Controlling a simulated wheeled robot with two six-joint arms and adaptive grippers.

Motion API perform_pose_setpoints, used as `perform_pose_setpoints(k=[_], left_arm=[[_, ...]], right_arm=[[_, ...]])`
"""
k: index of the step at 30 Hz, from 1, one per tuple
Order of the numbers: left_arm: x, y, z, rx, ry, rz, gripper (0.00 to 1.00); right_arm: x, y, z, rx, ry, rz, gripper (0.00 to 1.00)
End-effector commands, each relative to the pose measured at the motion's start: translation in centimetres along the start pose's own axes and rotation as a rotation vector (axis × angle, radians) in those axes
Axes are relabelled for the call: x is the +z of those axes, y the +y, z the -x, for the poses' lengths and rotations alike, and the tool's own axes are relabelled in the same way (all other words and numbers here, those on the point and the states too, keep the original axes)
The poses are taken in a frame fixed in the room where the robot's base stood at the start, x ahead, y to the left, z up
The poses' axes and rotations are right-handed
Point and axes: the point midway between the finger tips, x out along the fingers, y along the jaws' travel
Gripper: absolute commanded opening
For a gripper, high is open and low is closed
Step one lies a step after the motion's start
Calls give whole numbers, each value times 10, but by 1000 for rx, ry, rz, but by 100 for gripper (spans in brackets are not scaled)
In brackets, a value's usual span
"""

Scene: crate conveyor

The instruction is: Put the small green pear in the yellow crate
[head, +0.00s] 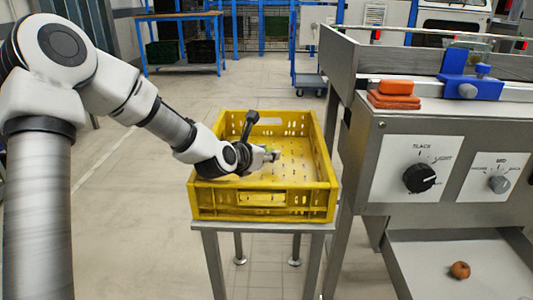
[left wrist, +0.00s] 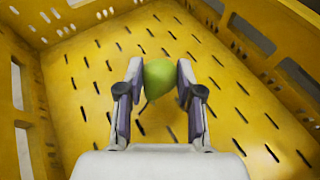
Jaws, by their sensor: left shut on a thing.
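The yellow crate (head: 262,213) stands on a metal stand left of the conveyor machine. My left gripper (head: 270,155) reaches into the crate's opening from the left. In the left wrist view, the small green pear (left wrist: 160,76) is between the two fingers of my left gripper (left wrist: 161,88), which is shut on it. The slotted crate floor (left wrist: 85,95) shows beyond the pear, and I cannot tell how far above it the pear is. In the head view the pear is mostly hidden by the gripper. My right gripper is not in view.
The metal machine (head: 450,130) with dials stands close to the crate's right side. Orange blocks (head: 394,95) and a blue clamp (head: 470,80) are on top of it. A brown round fruit (head: 460,270) lies on its lower tray. The crate's visible floor is otherwise clear.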

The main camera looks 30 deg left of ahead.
Motion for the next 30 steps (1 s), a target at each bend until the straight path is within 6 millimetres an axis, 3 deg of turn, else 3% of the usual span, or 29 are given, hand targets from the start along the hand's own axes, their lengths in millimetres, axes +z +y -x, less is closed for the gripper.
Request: perform_pose_setpoints(k=[7,8,9,18,23,30], left_arm=[[-4,0,-2,0,0,0,12],[-4,0,-2,0,1,0,47],[-4,0,-2,0,1,0,61],[-4,-1,-1,-1,3,0,61],[14,1,6,-1,3,0,61],[12,0,60,-3,-1,8,61]], right_arm=[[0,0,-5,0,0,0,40],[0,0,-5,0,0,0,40],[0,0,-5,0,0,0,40],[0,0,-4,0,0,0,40],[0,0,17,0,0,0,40],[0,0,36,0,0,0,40]])
